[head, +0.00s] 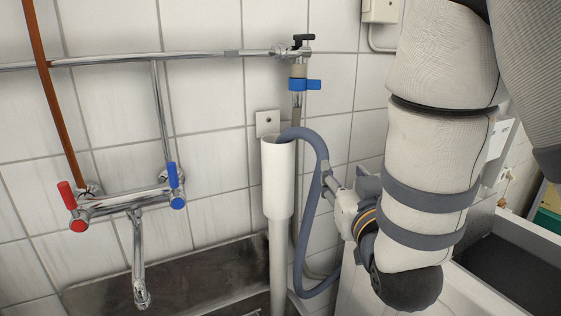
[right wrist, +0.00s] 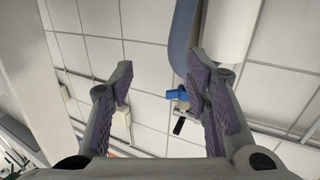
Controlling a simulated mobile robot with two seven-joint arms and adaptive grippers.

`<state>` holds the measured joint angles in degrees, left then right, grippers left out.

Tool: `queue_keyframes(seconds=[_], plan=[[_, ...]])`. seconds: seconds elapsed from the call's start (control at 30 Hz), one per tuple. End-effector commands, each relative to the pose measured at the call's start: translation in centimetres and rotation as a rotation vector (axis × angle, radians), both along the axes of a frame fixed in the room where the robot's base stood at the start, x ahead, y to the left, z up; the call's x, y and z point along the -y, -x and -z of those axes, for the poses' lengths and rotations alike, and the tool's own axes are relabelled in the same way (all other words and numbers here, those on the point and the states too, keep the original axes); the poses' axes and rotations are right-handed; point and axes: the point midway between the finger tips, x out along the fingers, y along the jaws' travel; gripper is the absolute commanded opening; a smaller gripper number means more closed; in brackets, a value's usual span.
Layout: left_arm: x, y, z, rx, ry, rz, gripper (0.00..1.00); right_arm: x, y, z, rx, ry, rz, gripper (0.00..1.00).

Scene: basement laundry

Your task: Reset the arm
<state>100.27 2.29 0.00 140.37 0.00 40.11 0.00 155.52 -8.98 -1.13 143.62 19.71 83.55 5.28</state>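My right arm comes down the right side of the head view. Its gripper (head: 333,183) is beside the grey drain hose (head: 311,215), partly hidden by the wrist. In the right wrist view the two fingers (right wrist: 160,75) stand wide apart with nothing held between them. The hose (right wrist: 183,35) shows past the right-hand finger, beside the white standpipe (right wrist: 230,25). The hose's bent end goes into the top of the upright standpipe (head: 279,180). I cannot tell whether a finger touches the hose. My left gripper is not in view.
A tap with blue valve (head: 298,85) sits above the standpipe on a wall pipe (head: 200,55). A mixer faucet (head: 125,203) hangs over a metal sink (head: 190,280) at left. A white appliance or basin edge (head: 490,290) lies below my arm at right. The tiled wall is close behind.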

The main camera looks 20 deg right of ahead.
Motion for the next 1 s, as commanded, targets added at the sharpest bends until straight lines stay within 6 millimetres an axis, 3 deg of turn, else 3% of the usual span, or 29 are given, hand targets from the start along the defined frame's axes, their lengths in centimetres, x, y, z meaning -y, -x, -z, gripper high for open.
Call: queue_keyframes(seconds=[0.07, 0.13, 0.27, 0.4, 0.47, 0.6, 0.7, 0.8, 0.9, 1.0], plan=[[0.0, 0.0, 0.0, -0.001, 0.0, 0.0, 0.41, -0.1, 0.1, 1.5, -0.042, -0.007, -0.003, 0.44], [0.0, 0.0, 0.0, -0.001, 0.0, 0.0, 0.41, -0.2, 0.4, 4.9, -0.139, -0.022, -0.012, 0.44], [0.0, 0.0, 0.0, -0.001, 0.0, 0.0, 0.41, -0.8, 3.0, 14.6, -0.424, -0.068, -0.038, 0.44], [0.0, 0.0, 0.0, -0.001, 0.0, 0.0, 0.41, -1.7, 8.6, 24.2, -0.746, -0.119, -0.068, 0.44], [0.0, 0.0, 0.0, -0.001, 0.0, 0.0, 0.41, -2.1, 11.7, 27.8, -0.883, -0.143, -0.079, 0.44], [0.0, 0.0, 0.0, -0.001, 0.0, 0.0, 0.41, -3.2, 20.5, 34.5, -1.202, -0.196, -0.108, 0.44], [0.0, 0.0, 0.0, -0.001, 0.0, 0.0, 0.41, -3.9, 26.9, 37.5, -1.408, -0.235, -0.129, 0.44], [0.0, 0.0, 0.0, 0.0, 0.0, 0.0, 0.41, -4.4, 32.0, 39.0, -1.563, -0.265, -0.144, 0.44], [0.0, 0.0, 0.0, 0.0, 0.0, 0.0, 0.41, -4.7, 35.1, 39.5, -1.655, -0.283, -0.154, 0.44], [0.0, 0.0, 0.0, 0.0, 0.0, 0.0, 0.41, -4.8, 36.2, 39.6, -1.688, -0.289, -0.159, 0.44]])
